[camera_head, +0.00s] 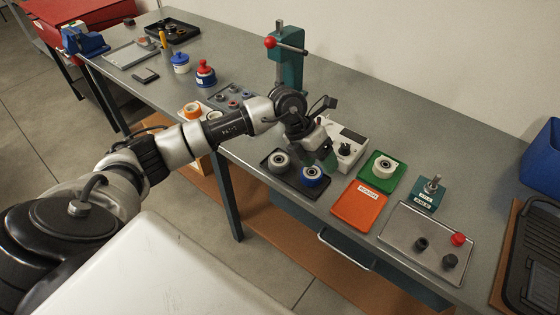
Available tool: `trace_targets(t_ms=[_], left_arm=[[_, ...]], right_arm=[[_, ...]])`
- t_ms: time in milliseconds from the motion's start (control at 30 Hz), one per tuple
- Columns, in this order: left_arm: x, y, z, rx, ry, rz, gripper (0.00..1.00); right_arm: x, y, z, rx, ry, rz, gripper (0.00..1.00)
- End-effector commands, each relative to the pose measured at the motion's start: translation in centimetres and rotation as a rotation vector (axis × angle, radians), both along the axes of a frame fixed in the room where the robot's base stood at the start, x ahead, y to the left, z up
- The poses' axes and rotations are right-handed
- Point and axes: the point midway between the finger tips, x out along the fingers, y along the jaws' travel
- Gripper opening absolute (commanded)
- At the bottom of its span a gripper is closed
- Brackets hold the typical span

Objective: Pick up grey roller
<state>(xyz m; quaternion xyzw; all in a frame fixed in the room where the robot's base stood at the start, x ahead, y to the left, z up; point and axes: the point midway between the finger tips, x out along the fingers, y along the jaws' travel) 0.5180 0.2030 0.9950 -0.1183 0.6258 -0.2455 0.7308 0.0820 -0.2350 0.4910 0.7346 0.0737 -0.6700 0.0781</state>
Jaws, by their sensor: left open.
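A grey roller (279,160) with a dark centre sits in the black tray (293,176) near the bench's front edge. A blue-rimmed roller (312,178) sits to its right in the same tray. My left gripper (328,160) points down above the back right of this tray, to the right of the grey roller and behind the blue one. It is open, and I see nothing held in it. Its wrist hides part of the white box behind. My right gripper is out of view.
A green tray (368,180) holds a pale roller (384,165). An orange plate (359,206) and a metal tray (437,259) with small parts lie to the right. A teal press (290,68) with a red knob stands behind. Orange and white rollers lie left, under my arm.

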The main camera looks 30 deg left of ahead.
Motion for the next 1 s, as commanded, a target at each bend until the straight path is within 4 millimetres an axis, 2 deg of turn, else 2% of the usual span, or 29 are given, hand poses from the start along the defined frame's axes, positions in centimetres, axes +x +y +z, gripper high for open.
trace_targets(t_ms=[33, 100, 200, 300, 367, 633, 800, 1000], left_arm=[[0.6, 2.9, 0.5, 0.127, 0.018, 0.014, 0.67], [0.8, 6.4, 0.9, 0.280, 0.055, 0.040, 0.67], [0.8, 10.0, 1.8, 0.432, 0.098, 0.078, 0.67], [0.8, 11.9, 2.3, 0.509, 0.123, 0.101, 0.67], [0.7, 12.3, 2.0, 0.528, 0.132, 0.107, 0.67], [0.7, 12.3, -2.0, 0.528, 0.135, 0.107, 0.67], [0.7, 12.2, -3.3, 0.528, 0.133, 0.107, 0.67], [1.0, 12.0, -5.8, 0.527, 0.136, 0.106, 0.67]], right_arm=[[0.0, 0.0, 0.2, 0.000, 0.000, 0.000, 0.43], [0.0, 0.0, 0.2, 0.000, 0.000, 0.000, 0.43], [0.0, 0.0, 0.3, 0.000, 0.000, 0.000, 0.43], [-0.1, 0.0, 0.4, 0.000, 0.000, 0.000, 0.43], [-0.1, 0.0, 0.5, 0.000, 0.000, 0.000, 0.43], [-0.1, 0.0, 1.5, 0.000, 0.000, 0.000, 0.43], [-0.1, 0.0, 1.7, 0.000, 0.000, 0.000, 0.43], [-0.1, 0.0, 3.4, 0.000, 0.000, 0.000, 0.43]])
